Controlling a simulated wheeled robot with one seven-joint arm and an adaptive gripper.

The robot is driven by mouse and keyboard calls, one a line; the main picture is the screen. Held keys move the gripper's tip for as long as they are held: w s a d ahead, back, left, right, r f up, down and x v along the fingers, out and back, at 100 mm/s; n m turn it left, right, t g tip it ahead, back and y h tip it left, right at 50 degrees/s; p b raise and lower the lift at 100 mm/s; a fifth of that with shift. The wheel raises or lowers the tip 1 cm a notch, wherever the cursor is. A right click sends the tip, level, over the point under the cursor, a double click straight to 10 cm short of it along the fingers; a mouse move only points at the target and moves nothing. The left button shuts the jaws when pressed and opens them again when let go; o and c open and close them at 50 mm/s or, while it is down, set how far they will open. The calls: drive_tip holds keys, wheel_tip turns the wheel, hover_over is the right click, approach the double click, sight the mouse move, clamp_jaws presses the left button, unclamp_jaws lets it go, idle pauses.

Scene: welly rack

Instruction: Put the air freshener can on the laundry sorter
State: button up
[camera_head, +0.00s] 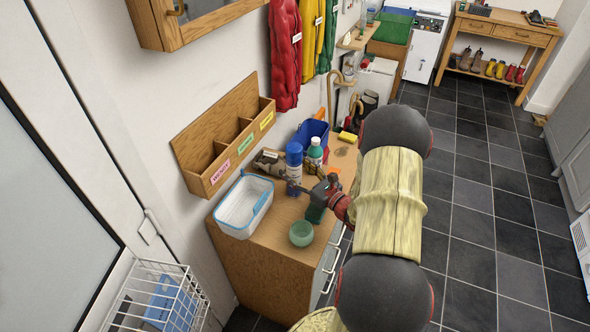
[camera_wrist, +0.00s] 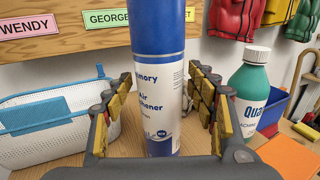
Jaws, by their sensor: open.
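The air freshener can (camera_head: 293,165), blue and white, stands upright on the wooden cabinet (camera_head: 262,243). In the wrist view the can (camera_wrist: 158,70) fills the middle, with its label facing me. My gripper (camera_head: 302,187) is open at the can, and its fingers (camera_wrist: 160,100) show on either side of it. A green-topped bin in a wooden frame (camera_head: 394,27), which may be the laundry sorter, stands at the far end beside the white washing machine.
A white and blue basket (camera_head: 243,205), a green cup (camera_head: 301,234) and a blue bin (camera_head: 312,132) share the cabinet. A wall organiser (camera_head: 222,145) hangs behind. The tiled floor (camera_head: 485,205) is clear.

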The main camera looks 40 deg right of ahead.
drive_tip(key=shift+r, duration=0.15)
drive_tip(key=shift+s, duration=0.2)
drive_tip(key=s+p, duration=0.2)
drive_tip(key=s, duration=0.9)
drive_tip(key=shift+s, duration=0.25)
drive_tip(key=w+a+r+n+g+y, duration=0.1)
drive_tip(key=w+a+r+n+y, duration=0.15)
drive_tip(key=a, duration=0.25)
drive_tip(key=w+a+r+n+g+y, duration=0.1)
drive_tip(key=a+r+n+y, duration=0.1)
drive_tip(key=a+n+y, duration=0.15)
drive_tip(key=s+a+r+n+g+y, duration=0.25)
drive_tip(key=a+n+g, duration=0.35)
drive_tip(key=a, duration=0.4)
drive_tip(key=s+a+r+n+g+y, duration=0.1)
drive_tip(key=a+r+n+g+y, duration=0.2)
drive_tip(key=a+n, duration=0.6)
drive_tip(key=s+a+r+n+g+h, duration=0.2)
drive_tip(key=s+a+n+g+h, duration=0.3)
drive_tip(key=s+a+n, duration=0.15)
drive_tip(key=s+d+r+n+t+h, duration=0.2)
drive_tip(key=s+r+n+t+h, duration=0.1)
drive_tip(key=r+n+h, duration=0.3)
wheel_tip(320, 180, up, 3)
drive_tip(key=shift+s+d+f+n+t, duration=0.15)
drive_tip(key=shift+d+n+t, duration=0.15)
drive_tip(key=shift+n, duration=0.95)
